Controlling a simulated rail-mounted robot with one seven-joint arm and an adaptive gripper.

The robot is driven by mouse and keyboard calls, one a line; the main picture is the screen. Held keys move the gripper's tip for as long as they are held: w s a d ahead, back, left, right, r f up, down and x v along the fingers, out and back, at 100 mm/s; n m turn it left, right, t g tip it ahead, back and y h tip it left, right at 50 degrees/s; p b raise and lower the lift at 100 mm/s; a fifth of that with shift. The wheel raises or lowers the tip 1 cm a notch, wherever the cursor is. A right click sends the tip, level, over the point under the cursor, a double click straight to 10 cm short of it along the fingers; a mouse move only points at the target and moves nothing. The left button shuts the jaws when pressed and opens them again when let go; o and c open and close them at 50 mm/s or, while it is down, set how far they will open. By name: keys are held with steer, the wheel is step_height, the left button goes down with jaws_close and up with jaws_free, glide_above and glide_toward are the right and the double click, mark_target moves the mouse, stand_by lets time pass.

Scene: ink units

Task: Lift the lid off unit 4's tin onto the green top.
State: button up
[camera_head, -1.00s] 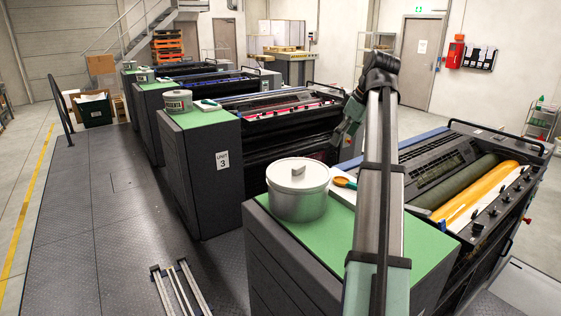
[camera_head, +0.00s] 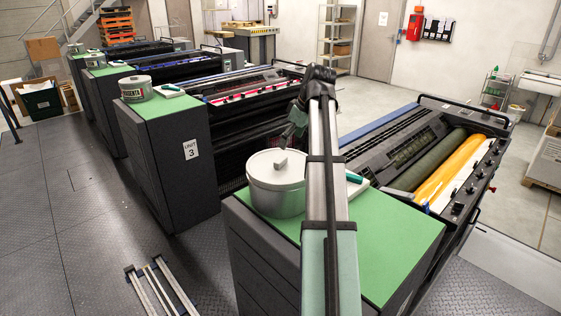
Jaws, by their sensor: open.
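The nearest unit, with a yellow ink roller, has a green top (camera_head: 400,245). A round light-grey tin (camera_head: 277,196) stands upright at its back left corner. A pale lid (camera_head: 268,168) with a blocky grip (camera_head: 281,160) is on the tin. My arm rises in front of the green top and bends down behind itself. My gripper (camera_head: 285,141) is small and dark at its end, in line with the space just above the lid's grip. It is open. I cannot make out its fingertips or tell whether it touches the grip.
A white pad with a teal-handled tool (camera_head: 353,178) lies right of the tin, partly behind my arm. The green top's front right is clear. Unit 3 (camera_head: 190,150) stands behind left with its own tin (camera_head: 136,89). Metal rails (camera_head: 160,290) lie on the floor.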

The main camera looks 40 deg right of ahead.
mark_target(281, 159)
steer(key=x, duration=0.3)
steer(key=shift+f+p, duration=0.15)
steer(key=shift+p, duration=0.2)
steer(key=p+x, duration=0.2)
steer(key=x, duration=0.1)
steer(key=shift+w+a+f, duration=0.2)
steer(key=shift+f, duration=0.05)
steer(key=shift+p+x, duration=0.4)
steer(key=shift+x, duration=0.45)
steer(key=shift+s, duration=0.1)
steer(key=c, duration=1.3)
